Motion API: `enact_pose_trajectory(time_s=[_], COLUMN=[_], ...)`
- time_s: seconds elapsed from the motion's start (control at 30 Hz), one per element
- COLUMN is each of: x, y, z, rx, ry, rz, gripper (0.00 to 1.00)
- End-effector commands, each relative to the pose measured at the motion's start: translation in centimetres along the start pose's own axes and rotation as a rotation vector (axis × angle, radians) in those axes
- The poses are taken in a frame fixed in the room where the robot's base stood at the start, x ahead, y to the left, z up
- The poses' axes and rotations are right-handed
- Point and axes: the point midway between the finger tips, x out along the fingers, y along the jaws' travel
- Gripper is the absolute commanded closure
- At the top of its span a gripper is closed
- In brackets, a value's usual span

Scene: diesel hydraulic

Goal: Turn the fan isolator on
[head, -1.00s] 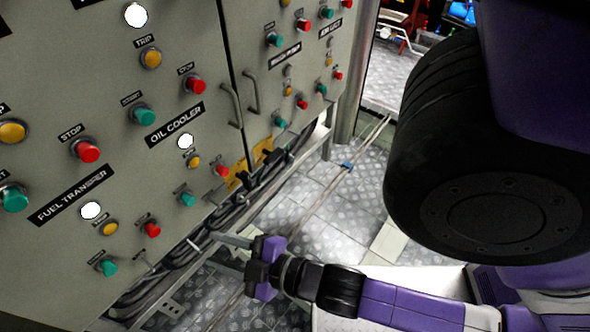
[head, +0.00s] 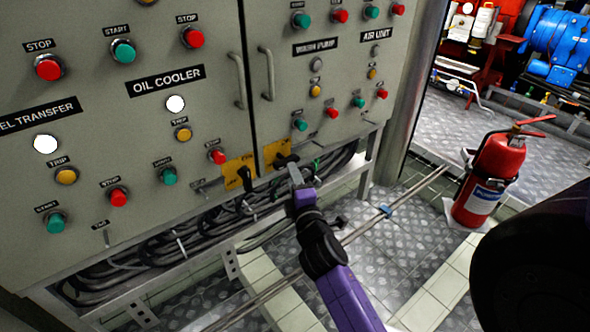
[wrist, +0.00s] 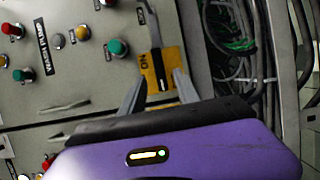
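Two yellow isolator plates with black handles sit low on the grey cabinet, either side of the door gap: a left plate (head: 232,168) and a right plate (head: 271,150). Their writing is too small to read in the head view, so I cannot tell which is the fan's. My gripper (head: 294,172) is just in front of the right plate's black handle (head: 284,160). In the wrist view a yellow plate (wrist: 172,54) marked with "ON" lies ahead, between the spread fingers of my gripper (wrist: 158,80). The fingers are apart; contact with the handle cannot be told.
Green, red and yellow buttons cover the cabinet (head: 90,100). Two door handles (head: 267,75) stand out above the plates. Black cables (head: 180,238) and a rail run below. A red fire extinguisher (head: 488,180) stands on the floor at the right.

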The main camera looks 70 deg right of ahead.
Motion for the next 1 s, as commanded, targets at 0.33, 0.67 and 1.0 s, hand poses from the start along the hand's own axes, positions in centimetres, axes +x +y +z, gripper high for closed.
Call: enact_pose_trajectory(time_s=[0.33,0.67,1.0], x=[5.0,7.1,7.1], y=[0.1,0.1,0.1], z=[0.0,-0.1,-0.1], rx=[0.003,0.004,0.004], ry=[0.000,0.002,0.002], rz=[0.001,-0.001,-0.001], gripper=[0.62,0.62,0.85])
